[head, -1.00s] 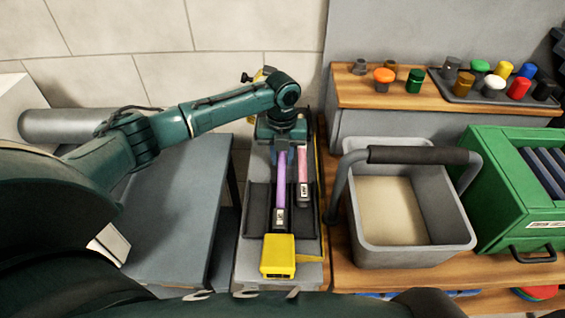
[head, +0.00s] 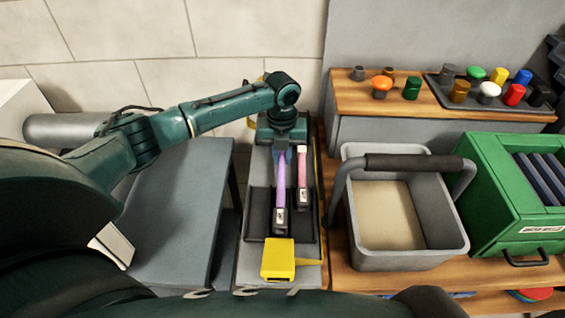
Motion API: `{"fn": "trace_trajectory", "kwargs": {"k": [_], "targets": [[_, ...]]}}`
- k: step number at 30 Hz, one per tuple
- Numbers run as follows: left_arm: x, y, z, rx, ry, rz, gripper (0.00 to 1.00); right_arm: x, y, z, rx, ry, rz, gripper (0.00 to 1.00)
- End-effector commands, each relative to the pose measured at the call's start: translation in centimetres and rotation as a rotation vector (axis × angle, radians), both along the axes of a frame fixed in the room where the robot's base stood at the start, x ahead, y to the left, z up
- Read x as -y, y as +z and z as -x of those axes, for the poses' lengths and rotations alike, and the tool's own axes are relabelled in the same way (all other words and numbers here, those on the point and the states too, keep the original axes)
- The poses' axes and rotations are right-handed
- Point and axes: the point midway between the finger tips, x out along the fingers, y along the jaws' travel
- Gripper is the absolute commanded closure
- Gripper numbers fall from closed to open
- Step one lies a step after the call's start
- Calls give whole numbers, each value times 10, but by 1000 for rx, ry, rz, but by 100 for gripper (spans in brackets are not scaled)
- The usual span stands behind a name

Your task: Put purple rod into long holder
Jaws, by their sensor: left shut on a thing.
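A purple rod (head: 281,182) with a dark, labelled lower end stands in the head view over the long grey holder (head: 253,222). My left gripper (head: 282,150) is shut on the upper part of the purple rod, its fingers partly hidden by the wrist. Whether the rod's lower end touches the holder I cannot tell. A pink rod (head: 302,172) with a similar dark end is just to its right in the same holder area. My right gripper is not in view.
A yellow block (head: 278,260) sits at the near end of the holder. A grey bucket (head: 370,255) with a dark handle stands right, beside a green crate (head: 490,200). Several coloured knobs (head: 411,88) are on the back shelf. A grey table (head: 172,215) is left.

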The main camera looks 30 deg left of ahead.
Motion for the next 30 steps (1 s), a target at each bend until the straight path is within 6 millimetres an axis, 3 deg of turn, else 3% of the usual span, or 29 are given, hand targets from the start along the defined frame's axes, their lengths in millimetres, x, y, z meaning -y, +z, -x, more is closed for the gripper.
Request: {"fn": "trace_trajectory", "kwargs": {"k": [1, 12, 30], "targets": [[0, 10, 0, 0, 0, 1, 100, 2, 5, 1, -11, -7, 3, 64], [0, 37, 0, 1, 0, 0, 100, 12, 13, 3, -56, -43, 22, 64], [0, 40, 0, 1, 0, 0, 100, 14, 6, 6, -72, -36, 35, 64]]}}
